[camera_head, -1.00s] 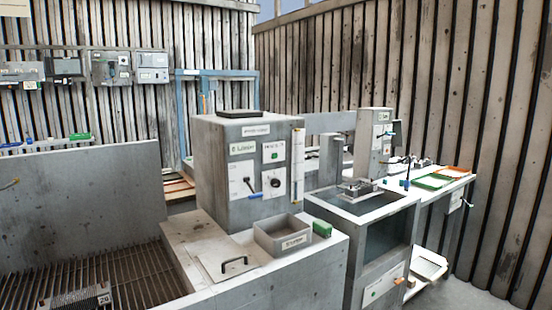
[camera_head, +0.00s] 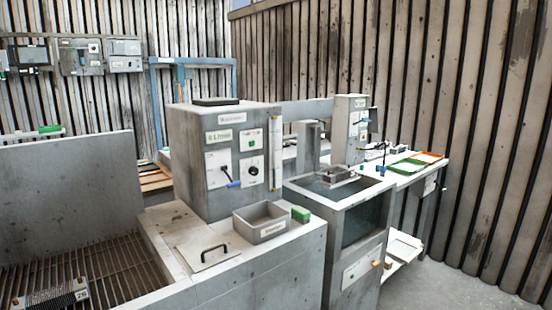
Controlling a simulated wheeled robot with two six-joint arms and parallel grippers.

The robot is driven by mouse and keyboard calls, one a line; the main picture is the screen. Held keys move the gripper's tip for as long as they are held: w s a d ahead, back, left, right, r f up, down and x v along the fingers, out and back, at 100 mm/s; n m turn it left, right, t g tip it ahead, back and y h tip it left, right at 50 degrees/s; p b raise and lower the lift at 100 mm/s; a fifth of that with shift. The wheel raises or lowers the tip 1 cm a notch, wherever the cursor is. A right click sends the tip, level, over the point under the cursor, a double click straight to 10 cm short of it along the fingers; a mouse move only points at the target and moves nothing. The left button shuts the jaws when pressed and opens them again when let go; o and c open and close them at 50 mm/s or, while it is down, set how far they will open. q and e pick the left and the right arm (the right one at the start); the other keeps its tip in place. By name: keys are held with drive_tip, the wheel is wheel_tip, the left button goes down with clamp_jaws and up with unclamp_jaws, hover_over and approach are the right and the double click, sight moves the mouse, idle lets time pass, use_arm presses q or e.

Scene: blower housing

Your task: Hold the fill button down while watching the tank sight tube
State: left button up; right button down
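A large grey tank cabinet (camera_head: 226,165) stands in the middle, behind a low counter. A vertical sight tube (camera_head: 276,153) with yellowish ends runs along the right edge of its front; its liquid level is too small to tell. The front has a panel with a small green button (camera_head: 251,143) above a round black dial (camera_head: 252,170). Which control is the fill button I cannot tell. Neither of my grippers is in view.
A grey bin (camera_head: 260,222), a green block (camera_head: 300,214) and a hatch with a black handle (camera_head: 204,250) are on the counter. A slatted grate (camera_head: 80,265) lies left. A sink-like unit (camera_head: 340,200) and a bench with a green tray (camera_head: 407,165) stand right. Open floor shows at lower right.

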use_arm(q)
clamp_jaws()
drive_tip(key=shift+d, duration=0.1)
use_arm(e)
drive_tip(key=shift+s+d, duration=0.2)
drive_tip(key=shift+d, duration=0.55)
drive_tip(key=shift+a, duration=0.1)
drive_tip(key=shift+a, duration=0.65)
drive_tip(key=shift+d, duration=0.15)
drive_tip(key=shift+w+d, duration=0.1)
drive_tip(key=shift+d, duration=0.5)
